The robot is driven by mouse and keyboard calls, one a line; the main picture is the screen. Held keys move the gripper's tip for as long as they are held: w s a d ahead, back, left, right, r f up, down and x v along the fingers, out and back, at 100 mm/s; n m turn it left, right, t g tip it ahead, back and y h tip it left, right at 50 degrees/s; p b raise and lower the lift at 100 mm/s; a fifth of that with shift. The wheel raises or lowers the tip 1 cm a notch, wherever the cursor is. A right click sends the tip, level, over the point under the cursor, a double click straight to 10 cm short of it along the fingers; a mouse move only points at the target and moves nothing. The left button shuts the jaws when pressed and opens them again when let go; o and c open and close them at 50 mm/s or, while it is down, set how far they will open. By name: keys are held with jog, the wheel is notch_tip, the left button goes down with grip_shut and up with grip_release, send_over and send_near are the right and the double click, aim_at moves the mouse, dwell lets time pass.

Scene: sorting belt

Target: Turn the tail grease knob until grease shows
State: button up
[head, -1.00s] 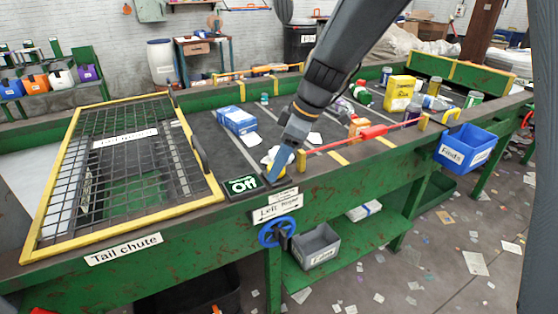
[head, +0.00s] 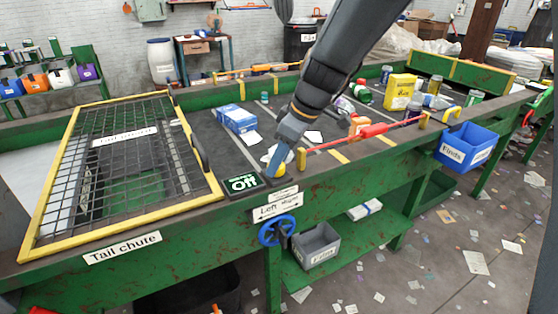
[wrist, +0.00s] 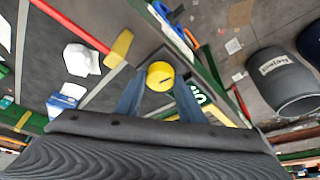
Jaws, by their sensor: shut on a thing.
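The yellow round knob (wrist: 160,76) with a dark mark on its face sits between my two fingers in the wrist view. In the head view a bit of the knob (head: 281,170) shows beside my fingertips, on the near belt edge. My gripper (wrist: 158,92) is shut on the knob, one blue finger on each side. In the head view my gripper (head: 274,172) points down at the edge, just right of the green-and-black sign (head: 241,184). No grease can be made out; the knob's base is mostly hidden.
A blue handwheel (head: 277,230) is on the belt's front below the knob. The yellow-framed mesh guard (head: 125,165) lies to the left. A red bar (head: 365,134) runs along the edge to the right. A blue bin (head: 466,146) hangs further right.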

jog(key=m+t+p, duration=0.1)
jog(key=m, duration=0.1)
jog(key=shift+s+r+m+h, duration=0.1)
jog(key=shift+s+m+h, duration=0.05)
jog(key=shift+m+h, duration=0.2)
jog(key=shift+a+m+p, duration=0.1)
jog(key=shift+m+p, duration=0.65)
jog(key=shift+p, duration=0.1)
jog(key=m+t+h+p, duration=0.1)
jog(key=m+p, duration=0.1)
jog(key=p, duration=0.2)
jog(key=shift+s, duration=0.1)
jog(key=shift+m+p, duration=0.4)
jog(key=shift+p, duration=0.45)
jog(key=o, duration=1)
jog(key=shift+o, duration=0.2)
